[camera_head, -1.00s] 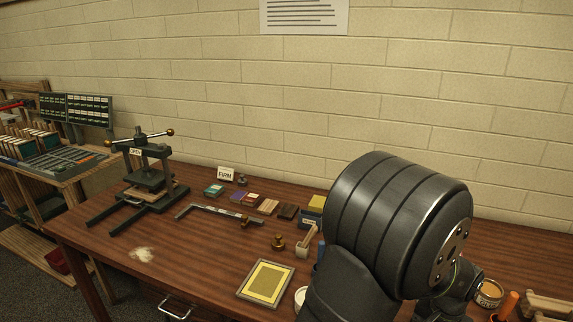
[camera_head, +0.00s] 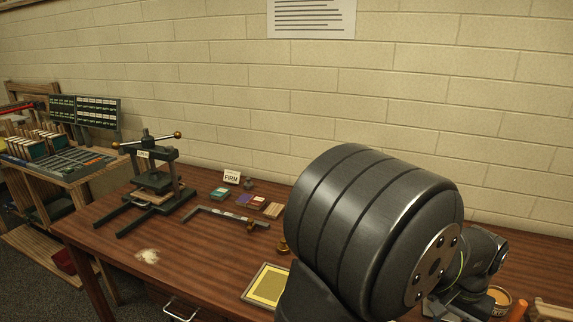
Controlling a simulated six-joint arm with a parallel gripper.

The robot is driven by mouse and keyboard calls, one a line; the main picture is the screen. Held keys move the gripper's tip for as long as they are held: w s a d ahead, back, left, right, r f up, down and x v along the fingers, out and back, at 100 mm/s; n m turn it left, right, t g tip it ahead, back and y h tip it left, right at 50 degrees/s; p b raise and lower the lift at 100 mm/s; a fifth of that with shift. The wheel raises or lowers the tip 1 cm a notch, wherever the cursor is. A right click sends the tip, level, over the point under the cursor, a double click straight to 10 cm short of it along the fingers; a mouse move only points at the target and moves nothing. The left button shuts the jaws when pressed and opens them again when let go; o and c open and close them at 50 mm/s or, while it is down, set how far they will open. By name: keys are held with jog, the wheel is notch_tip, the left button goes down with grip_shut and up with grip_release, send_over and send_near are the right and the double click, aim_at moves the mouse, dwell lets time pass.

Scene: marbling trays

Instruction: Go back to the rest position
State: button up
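My dark grey arm fills the right front of the head view, over the wooden table (camera_head: 115,225). Its large rounded link hides much of the table's middle. My gripper's fingers do not show, so I cannot see whether it holds anything. A framed yellow panel (camera_head: 268,285) lies at the table's front edge, partly hidden by my arm.
An orange-topped tin (camera_head: 498,298) stands right.

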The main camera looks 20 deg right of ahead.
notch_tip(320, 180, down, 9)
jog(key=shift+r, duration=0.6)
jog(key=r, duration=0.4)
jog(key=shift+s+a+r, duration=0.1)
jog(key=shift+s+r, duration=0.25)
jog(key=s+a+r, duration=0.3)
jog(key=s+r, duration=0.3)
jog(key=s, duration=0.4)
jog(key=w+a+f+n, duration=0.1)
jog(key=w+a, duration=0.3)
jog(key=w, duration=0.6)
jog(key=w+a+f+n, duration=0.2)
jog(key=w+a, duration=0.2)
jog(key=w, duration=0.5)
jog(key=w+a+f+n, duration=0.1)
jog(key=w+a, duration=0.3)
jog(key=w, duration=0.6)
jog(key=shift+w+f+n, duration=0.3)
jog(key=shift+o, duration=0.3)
